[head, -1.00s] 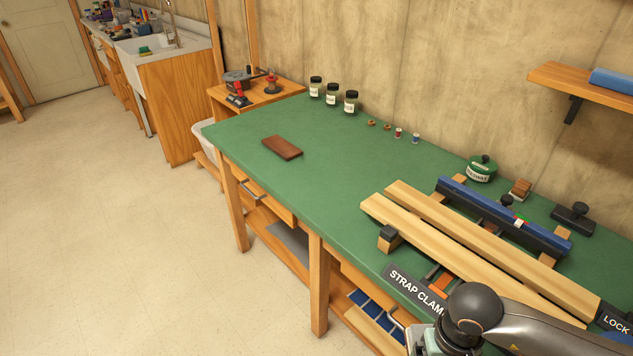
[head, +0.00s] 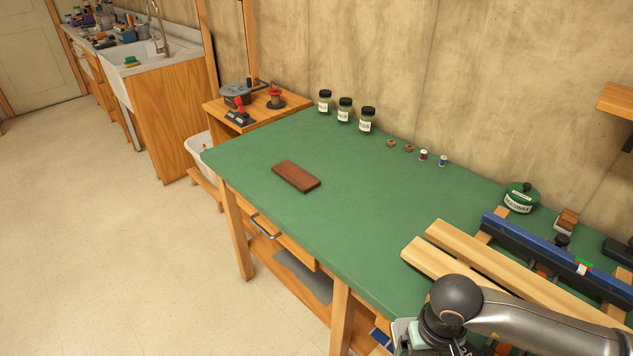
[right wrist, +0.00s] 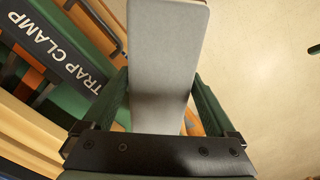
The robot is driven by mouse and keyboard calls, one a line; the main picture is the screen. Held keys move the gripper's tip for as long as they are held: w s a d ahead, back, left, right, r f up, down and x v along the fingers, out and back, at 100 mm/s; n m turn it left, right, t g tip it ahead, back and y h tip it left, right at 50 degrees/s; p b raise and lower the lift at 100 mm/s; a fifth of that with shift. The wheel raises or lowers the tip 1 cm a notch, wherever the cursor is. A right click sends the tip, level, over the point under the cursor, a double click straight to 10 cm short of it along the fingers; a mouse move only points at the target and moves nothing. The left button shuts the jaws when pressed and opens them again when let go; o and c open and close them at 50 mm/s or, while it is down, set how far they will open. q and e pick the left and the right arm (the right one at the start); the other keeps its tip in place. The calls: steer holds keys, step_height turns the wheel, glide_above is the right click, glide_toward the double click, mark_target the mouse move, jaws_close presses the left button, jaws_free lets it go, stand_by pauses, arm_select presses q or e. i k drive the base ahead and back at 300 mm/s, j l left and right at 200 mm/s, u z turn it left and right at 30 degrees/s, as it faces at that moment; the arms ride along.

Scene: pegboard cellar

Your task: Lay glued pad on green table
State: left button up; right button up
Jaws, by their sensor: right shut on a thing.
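A flat pale grey pad (right wrist: 165,50) with rounded corners stands between the fingers of my right gripper (right wrist: 163,88) in the right wrist view. The gripper is shut on it, and it reaches beyond the fingertips. Whether it bears glue cannot be told. The green table (head: 370,215) runs along the wall in the head view. My right arm is over its front edge at the lower right, with the gripper itself mostly out of the head view. My left gripper is not in view.
A brown block (head: 296,177) lies near the table's left end. Jars (head: 345,110), spools (head: 423,155) and a green tin (head: 520,197) line the back. Wooden bars (head: 480,262) and a blue clamp bar (head: 545,244) fill the right. The middle is bare.

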mark_target(367, 216)
steer(key=i+j, duration=0.65)
steer(key=i, duration=0.1)
